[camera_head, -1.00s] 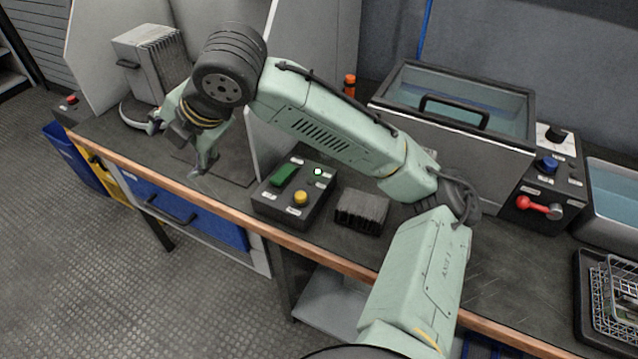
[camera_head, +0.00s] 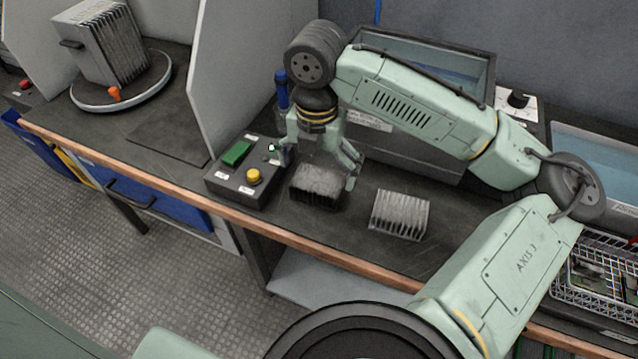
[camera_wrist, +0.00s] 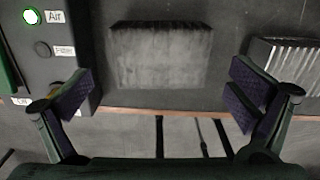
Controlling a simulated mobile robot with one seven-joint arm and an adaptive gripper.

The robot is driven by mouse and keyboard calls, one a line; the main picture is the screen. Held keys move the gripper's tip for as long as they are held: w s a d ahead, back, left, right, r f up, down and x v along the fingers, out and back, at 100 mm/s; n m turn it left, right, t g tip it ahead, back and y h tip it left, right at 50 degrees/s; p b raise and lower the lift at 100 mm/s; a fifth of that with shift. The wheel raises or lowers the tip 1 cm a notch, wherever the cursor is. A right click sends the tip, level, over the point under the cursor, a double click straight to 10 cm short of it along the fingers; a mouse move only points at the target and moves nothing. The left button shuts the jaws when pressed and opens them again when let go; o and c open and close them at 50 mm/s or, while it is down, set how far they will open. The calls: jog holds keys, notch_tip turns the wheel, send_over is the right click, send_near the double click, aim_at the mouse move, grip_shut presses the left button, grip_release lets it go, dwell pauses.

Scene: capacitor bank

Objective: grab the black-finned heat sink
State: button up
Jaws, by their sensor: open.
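The black-finned heat sink (camera_head: 317,187) sits on the dark bench just right of the control box. It also shows in the wrist view (camera_wrist: 160,56), ahead of the gap between my fingers. My gripper (camera_head: 320,168) is open and empty, pointing down, with its fingers to either side of the black heat sink in the head view. In the wrist view my gripper (camera_wrist: 160,95) has its two fingers wide apart, wider than the heat sink. I cannot tell whether a finger touches it.
A silver-finned heat sink (camera_head: 400,215) stands right of the black one. The control box (camera_head: 243,178) with green and yellow buttons is close to the left finger. A grey panel (camera_head: 240,75), a tank (camera_head: 430,60) and a wire basket (camera_head: 600,270) stand around. The copper-coloured bench edge (camera_head: 330,260) is in front.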

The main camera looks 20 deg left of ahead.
aim_at(318, 182)
notch_tip(318, 182, down, 4)
jog(key=shift+f+p, duration=0.25)
jog(key=shift+p, duration=0.1)
jog(key=c, duration=1.4)
jog(key=shift+c, duration=0.2)
